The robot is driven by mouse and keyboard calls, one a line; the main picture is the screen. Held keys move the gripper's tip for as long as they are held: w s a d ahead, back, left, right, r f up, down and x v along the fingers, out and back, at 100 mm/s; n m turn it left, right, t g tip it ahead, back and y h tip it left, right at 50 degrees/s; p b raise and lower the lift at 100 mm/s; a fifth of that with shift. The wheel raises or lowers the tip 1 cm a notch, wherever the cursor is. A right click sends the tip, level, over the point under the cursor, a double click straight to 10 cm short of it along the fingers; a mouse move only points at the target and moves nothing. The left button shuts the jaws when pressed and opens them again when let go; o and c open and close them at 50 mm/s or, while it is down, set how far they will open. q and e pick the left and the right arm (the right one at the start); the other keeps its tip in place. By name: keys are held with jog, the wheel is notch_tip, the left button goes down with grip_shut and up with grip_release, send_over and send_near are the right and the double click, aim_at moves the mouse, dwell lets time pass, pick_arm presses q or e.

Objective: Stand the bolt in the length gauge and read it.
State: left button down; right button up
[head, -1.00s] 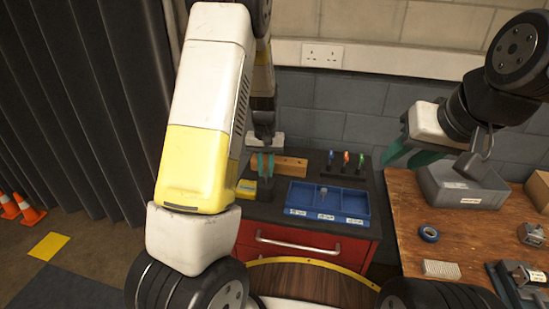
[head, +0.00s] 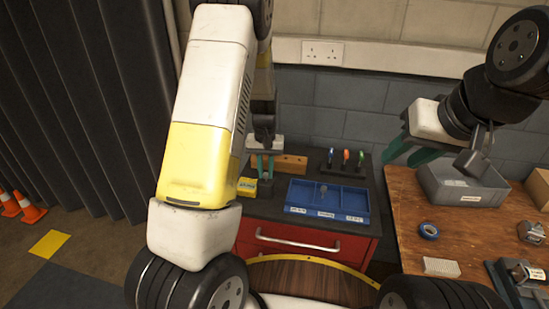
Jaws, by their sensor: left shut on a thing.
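My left gripper (head: 264,166) reaches down over the black-topped cabinet, its green fingers a little apart. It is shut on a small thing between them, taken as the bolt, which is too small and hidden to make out. A small dark block (head: 265,188), perhaps the length gauge, stands right under the fingertips. I cannot tell whether the bolt touches it or is in it. My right gripper (head: 410,153) is open and empty, held in the air above the left edge of the wooden bench.
A blue tray (head: 327,214) with compartments holds a small grey piece. A yellow box (head: 247,187), a wooden block (head: 292,164) and a rack of coloured-handled tools (head: 345,172) stand near. The wooden bench (head: 400,205) carries a grey bin (head: 465,196) and blue tape (head: 429,231).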

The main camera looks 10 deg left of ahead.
aim_at(266, 174)
pick_arm(q)
jog(key=shift+f, duration=0.5)
jog(key=c, duration=1.3)
grip_release()
jog(key=shift+o, duration=0.2)
jog(key=shift+r, duration=3.95)
